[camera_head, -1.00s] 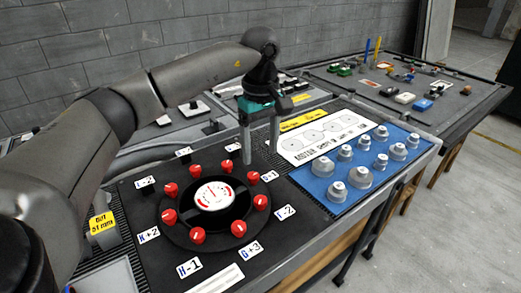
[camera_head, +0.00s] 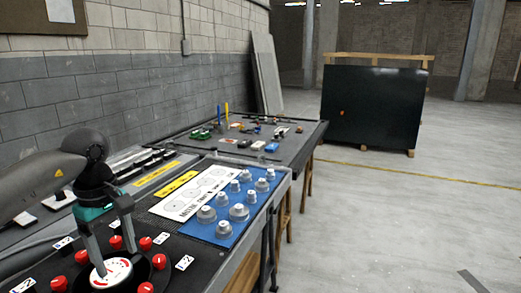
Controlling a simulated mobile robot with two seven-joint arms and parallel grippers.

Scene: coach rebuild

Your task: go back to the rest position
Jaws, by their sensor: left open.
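My left gripper (camera_head: 108,245) comes in from the left on its grey arm and points down. Its two fingers are apart, with nothing seen between them. It is in front of or above the round dial plate with red knobs (camera_head: 145,243) and a white centre gauge (camera_head: 110,274). I cannot tell whether the fingertips touch the gauge. The lower part of the dial plate is cut off by the frame. My right gripper is not in view.
A blue panel with several grey knobs (camera_head: 222,229) lies right of the gripper. A second table (camera_head: 292,152) with small coloured parts stands behind. A black board (camera_head: 372,108) stands farther back.

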